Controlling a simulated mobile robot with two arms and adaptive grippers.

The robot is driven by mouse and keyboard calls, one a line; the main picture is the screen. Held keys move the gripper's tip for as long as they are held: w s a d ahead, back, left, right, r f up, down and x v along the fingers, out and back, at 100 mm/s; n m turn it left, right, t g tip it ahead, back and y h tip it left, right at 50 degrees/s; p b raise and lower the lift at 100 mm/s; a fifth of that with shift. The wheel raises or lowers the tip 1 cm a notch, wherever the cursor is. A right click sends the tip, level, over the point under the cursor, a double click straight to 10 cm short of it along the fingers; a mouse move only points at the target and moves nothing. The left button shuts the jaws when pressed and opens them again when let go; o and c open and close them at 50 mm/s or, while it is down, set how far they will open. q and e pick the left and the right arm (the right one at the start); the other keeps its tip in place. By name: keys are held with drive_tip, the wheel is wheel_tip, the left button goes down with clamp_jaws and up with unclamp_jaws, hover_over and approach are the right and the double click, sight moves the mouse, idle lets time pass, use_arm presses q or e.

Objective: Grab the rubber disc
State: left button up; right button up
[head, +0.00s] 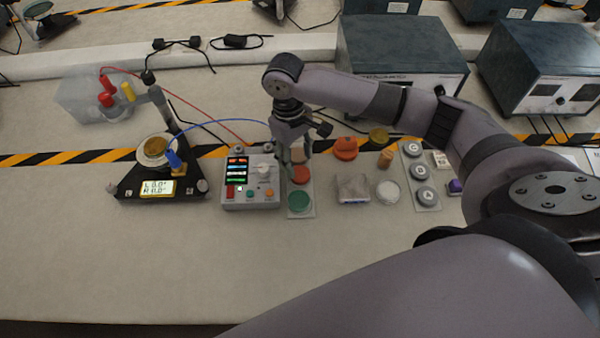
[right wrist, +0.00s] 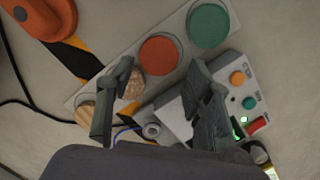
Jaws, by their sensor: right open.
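A pale strip (head: 291,213) holds a row of round discs, and it also shows in the right wrist view (right wrist: 182,18). The discs are green (right wrist: 208,25), orange-red (right wrist: 160,53), speckled cork-brown (right wrist: 133,86) and striped wood-brown (right wrist: 87,112). In the head view the green disc (head: 300,201) is nearest and the orange-red disc (head: 300,174) lies behind it. I cannot tell surely which is rubber. My right gripper (head: 294,148) is open above the strip's far part. In the right wrist view its fingers (right wrist: 160,72) are spread near the orange-red and cork discs, holding nothing. My left gripper is out of view.
A control box (head: 250,190) stands left of the strip, with a triangular balance (head: 150,187) further left. An orange object (head: 345,148), foil-like block (head: 353,188), white dish (head: 388,192) and grey-button plate (head: 428,205) lie right. The front table is clear.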

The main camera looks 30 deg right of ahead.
sight(300, 173)
drive_tip(key=f, duration=0.4)
drive_tip(key=shift+s+d+f+p, duration=0.15)
drive_tip(key=shift+s+f+p, duration=0.05)
drive_tip(key=shift+f+p, duration=0.15)
drive_tip(key=shift+c, duration=0.4)
drive_tip(key=c, duration=0.7)
drive_tip(key=shift+o, duration=0.2)
drive_tip(key=shift+r, duration=0.1)
